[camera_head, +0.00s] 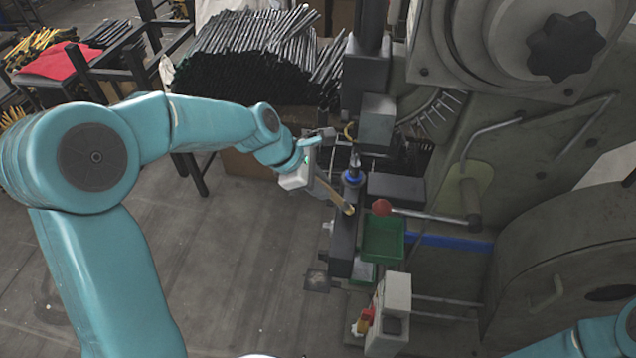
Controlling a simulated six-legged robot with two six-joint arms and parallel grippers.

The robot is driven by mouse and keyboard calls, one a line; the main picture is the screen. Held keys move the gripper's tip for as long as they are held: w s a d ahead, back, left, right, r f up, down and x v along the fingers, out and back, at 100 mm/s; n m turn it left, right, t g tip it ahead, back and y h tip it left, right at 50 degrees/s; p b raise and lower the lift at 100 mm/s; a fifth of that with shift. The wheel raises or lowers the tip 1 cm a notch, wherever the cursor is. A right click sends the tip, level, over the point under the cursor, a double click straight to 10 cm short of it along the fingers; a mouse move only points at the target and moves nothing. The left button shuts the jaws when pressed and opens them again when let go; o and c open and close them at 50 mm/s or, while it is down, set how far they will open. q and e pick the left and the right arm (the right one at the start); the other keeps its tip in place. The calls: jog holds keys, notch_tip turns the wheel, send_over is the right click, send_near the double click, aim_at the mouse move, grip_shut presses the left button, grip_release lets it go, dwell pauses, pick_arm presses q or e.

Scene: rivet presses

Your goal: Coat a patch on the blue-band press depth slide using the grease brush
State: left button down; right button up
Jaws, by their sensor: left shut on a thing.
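The blue-band press (510,165) is a large grey machine filling the right side, with a blue band (445,241) across its lower body. My left gripper (310,170) is shut on the grease brush (333,195), in front of the press's working area. The brush is a thin tan stick slanting down and right, its tip close to a dark upright block of the press. I cannot tell whether the tip touches it, nor which part is the depth slide. My right arm shows only at the lower right corner; its gripper is out of view.
A green tray (383,240) and a red-knobbed lever (381,207) sit just right of the brush. A grey switch box (390,312) stands below. Dark rods (255,60) are piled on a table behind my left arm. The floor at left is clear.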

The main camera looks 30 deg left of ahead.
pick_arm(q)
jog(key=shift+w+a+n+t, duration=0.2)
jog(key=shift+n+t, duration=0.2)
jog(key=shift+n, duration=0.1)
notch_tip(320, 180, down, 6)
jog(key=b, duration=0.6)
jog(key=shift+w+a+f+b, duration=0.15)
jog(key=shift+b, duration=0.15)
jog(key=shift+w, duration=0.15)
jog(key=shift+f, duration=0.1)
